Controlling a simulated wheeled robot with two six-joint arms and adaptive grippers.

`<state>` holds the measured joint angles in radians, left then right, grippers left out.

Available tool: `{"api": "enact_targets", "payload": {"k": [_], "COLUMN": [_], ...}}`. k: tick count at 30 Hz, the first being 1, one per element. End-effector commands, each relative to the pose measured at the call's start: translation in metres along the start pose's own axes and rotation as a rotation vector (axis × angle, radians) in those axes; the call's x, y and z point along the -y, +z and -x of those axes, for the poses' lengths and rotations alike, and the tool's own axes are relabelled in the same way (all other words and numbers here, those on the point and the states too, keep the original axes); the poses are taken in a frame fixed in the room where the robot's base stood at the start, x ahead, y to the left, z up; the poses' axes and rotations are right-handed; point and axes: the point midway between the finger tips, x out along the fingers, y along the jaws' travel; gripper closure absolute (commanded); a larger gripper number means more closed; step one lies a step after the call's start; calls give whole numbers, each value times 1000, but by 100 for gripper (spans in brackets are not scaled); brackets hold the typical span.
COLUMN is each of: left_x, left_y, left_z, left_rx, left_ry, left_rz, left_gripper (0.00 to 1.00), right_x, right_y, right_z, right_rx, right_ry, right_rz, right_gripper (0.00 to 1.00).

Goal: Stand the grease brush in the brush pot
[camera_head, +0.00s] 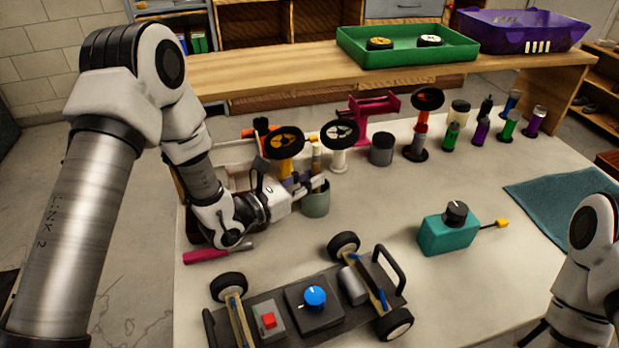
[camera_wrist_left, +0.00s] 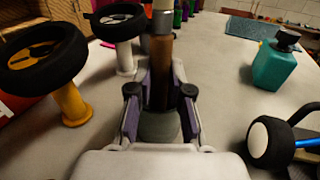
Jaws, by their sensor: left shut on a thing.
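The grease brush (camera_head: 316,156) is upright, with a brown handle that also shows in the left wrist view (camera_wrist_left: 161,70). My left gripper (camera_head: 312,184) is shut on it; the fingers (camera_wrist_left: 160,97) clasp the handle from both sides. The brush pot (camera_head: 317,204) is a grey-green cup standing on the table directly below the fingers, and it also shows in the left wrist view (camera_wrist_left: 160,126). The brush lines up with the pot, but the fingers hide whether its lower end is inside. My right arm shows at the right edge; its gripper is out of view.
Wheels on stands, orange (camera_head: 285,146) and white (camera_head: 340,134), stand close behind the left gripper. A dark grey cylinder (camera_head: 381,149) stands right of them. The car chassis (camera_head: 315,308) lies in front, a teal box (camera_head: 447,232) to the right. Table between them is clear.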

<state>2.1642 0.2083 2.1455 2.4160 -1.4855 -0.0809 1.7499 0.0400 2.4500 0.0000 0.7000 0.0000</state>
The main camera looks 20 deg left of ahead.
Motion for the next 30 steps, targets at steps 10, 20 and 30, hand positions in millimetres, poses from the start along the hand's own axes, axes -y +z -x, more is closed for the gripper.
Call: {"api": "enact_targets", "payload": {"k": [10, 20, 30], "left_x": [0, -2, -2], "left_y": [0, 0, 1], "left_z": [0, 24, 100], "left_rx": [0, -1, 2], "left_ry": [0, 5, 7], "left_rz": [0, 5, 6], "left_gripper": [52, 52, 52], "right_x": [0, 0, 0], "right_y": [0, 0, 0], "right_z": [0, 0, 0], "right_rx": [0, 0, 0], "right_ry": [0, 0, 0], "right_rz": [0, 0, 0], "right_gripper": [60, 60, 60]}}
